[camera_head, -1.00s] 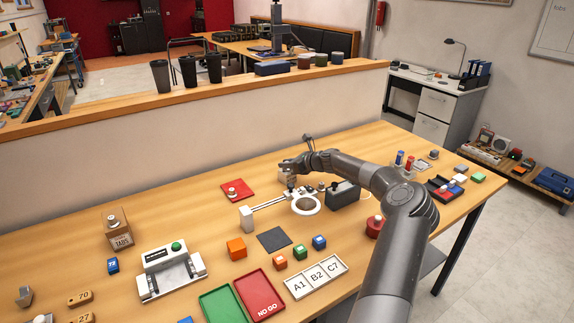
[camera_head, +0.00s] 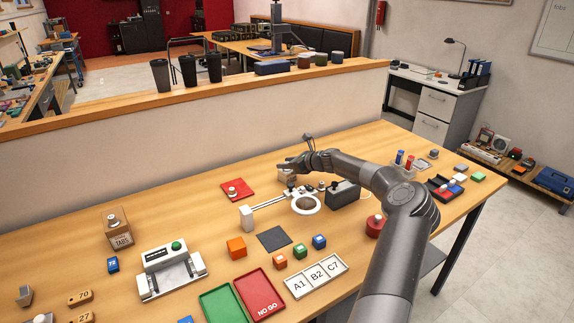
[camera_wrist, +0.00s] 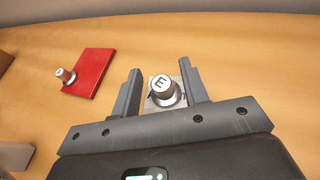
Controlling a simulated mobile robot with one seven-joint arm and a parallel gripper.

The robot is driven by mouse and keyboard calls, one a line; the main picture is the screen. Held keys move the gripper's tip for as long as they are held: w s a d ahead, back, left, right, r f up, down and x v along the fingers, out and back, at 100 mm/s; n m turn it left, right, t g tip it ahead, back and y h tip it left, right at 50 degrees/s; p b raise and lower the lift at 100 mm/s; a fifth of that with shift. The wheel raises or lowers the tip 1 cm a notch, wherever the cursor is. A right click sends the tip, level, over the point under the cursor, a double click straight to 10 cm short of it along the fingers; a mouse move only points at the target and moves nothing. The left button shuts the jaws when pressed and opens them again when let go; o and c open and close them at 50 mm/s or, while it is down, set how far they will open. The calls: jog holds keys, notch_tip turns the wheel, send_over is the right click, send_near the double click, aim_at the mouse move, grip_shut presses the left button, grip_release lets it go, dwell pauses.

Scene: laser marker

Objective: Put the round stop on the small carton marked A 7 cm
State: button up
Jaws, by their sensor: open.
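My gripper (camera_wrist: 160,70) is open over the far part of the bench; it also shows in the head view (camera_head: 288,168). A grey metal round piece marked E (camera_wrist: 161,89) stands upright on a small pale square base between the fingers, with a gap on each side. Another small round metal stop (camera_wrist: 64,75) stands on a red plate (camera_wrist: 96,72) to the left; the plate also shows in the head view (camera_head: 240,184). I cannot read an A marking on any carton. A brown box reading TABS (camera_head: 119,237) stands at the left with a round knob on top.
A ruler-like arm with a white end block (camera_head: 246,218) and a white ring (camera_head: 307,212) lies just in front of my gripper. A dark box (camera_head: 344,194) stands right of the ring. Coloured cubes, trays and a tile strip (camera_head: 316,277) occupy the front.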

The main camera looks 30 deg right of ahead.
jog(key=v, duration=1.1)
jog(key=a+r+n+g, duration=0.1)
jog(key=a+n+g, duration=0.25)
jog(key=a, duration=0.65)
jog(key=a+r+n+g, duration=0.2)
jog(key=a+n, duration=0.3)
jog(key=a, duration=0.4)
jog(key=s+a+r+n+g+h, duration=0.25)
jog(key=s+a+n, duration=0.3)
jog(key=a, duration=0.35)
jog(key=s+a+r+n+g+h, duration=0.1)
jog(key=s+a+r+n, duration=0.2)
jog(key=s+a+n, duration=0.35)
jog(key=s+a+r+n, duration=0.2)
jog(key=s+n, duration=0.1)
jog(key=s, duration=0.6)
jog(key=s+a+r+n+t+h, duration=0.1)
jog(key=s+a+n, duration=0.2)
jog(key=s, duration=0.7)
jog(key=s+a+r+n+t+h, duration=0.1)
jog(key=s+a+r+n, duration=0.1)
jog(key=s+n, duration=0.3)
jog(key=s+a, duration=0.1)
jog(key=s, duration=0.3)
jog(key=shift+s+r, duration=0.3)
